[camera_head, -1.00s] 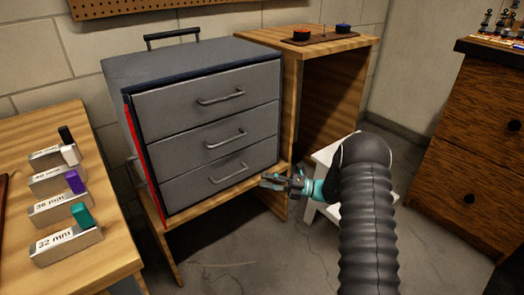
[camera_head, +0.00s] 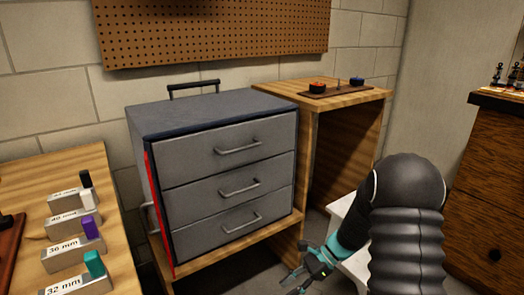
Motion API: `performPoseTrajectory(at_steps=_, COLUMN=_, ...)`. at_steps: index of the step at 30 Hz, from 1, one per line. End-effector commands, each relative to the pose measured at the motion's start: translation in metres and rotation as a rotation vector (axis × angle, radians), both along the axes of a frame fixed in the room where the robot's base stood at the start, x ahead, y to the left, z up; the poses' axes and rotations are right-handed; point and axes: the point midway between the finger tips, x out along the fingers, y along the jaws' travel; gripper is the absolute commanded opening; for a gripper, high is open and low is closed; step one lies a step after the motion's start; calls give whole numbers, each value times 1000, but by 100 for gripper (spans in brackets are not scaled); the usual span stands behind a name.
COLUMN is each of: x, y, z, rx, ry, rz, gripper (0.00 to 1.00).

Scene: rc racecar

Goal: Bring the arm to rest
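My gripper (camera_head: 298,277) is at the lower middle right of the head view, below and in front of the bottom drawer. It has teal parts, and its fingers look spread apart with nothing between them. My dark ribbed arm fills the lower right. The grey drawer cabinet (camera_head: 222,175) stands on a low wooden stand (camera_head: 245,243), with all three drawers closed. My gripper is apart from the drawer handles.
A wooden table (camera_head: 85,178) at left holds metal blocks (camera_head: 75,248) with coloured tabs. A wooden shelf unit (camera_head: 345,98) with a small board (camera_head: 336,88) stands behind. A white stool (camera_head: 346,212) is partly hidden by my arm. A dark wooden dresser (camera_head: 490,190) is at right.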

Motion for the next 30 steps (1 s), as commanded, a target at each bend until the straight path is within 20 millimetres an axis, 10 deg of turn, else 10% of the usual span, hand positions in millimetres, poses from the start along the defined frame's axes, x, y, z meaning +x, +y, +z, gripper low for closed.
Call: performPoseTrajectory(at_steps=30, x=-154, y=-82, z=166, rx=-610, ry=-937, rz=1115, gripper=37)
